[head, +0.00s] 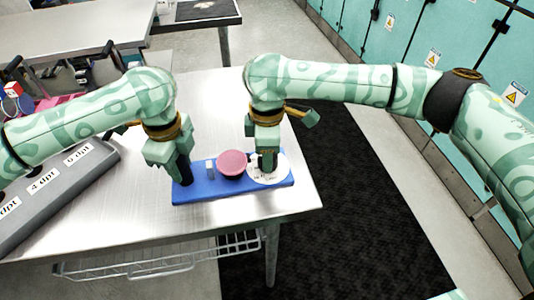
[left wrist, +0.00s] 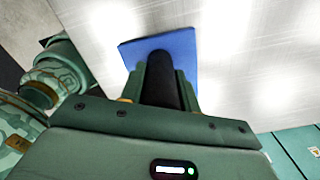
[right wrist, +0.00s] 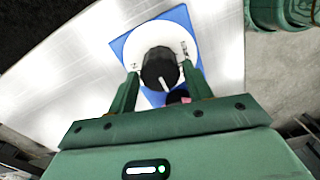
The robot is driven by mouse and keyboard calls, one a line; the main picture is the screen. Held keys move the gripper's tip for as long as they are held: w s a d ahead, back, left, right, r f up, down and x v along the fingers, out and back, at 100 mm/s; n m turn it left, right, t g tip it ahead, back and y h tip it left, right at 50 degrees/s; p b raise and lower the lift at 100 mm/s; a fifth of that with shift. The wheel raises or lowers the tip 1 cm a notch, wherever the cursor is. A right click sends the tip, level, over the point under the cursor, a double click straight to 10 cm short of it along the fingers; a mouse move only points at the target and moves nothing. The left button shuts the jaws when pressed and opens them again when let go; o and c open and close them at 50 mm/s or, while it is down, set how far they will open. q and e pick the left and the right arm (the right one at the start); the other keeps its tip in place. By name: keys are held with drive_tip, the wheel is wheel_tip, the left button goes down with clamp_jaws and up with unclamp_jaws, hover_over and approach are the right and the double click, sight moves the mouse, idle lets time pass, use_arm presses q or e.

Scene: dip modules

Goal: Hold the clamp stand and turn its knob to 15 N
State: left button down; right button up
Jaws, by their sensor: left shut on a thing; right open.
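The clamp stand has a blue base (head: 208,193) on the metal table, with a dark post at its left end. My left gripper (head: 183,172) is shut on this post (left wrist: 162,82), seen in the left wrist view. The white dial (head: 283,173) is at the base's right end; my right gripper (head: 266,163) hides its middle in the head view. In the right wrist view the dark knob (right wrist: 158,66) with a white pointer line sits on the dial between the open fingers, with gaps on both sides. The dial lettering is too small to read.
A pink disc (head: 232,160) and a small grey block (head: 210,166) stand on the base between my grippers. A grey labelled rack (head: 60,185) lies at the table's left. The table's right edge is close to the base. Bare tabletop lies behind it.

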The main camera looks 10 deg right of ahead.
use_arm(q)
drive_tip(key=shift+f, duration=0.15)
use_arm(e)
wheel_tip(320, 180, up, 10)
drive_tip(key=shift+r, duration=0.2)
use_arm(q)
drive_tip(key=c, duration=0.9)
unclamp_jaws()
drive_tip(key=shift+c, duration=0.2)
wheel_tip(320, 180, up, 3)
drive_tip(key=p, duration=0.3)
drive_tip(key=shift+f, duration=0.15)
wheel_tip(320, 180, up, 5)
drive_tip(key=p, duration=0.7)
use_arm(e)
wheel_tip(320, 180, up, 12)
drive_tip(key=s, duration=0.1)
drive_tip(key=shift+r+t, duration=0.2)
drive_tip(key=shift+t, duration=0.1)
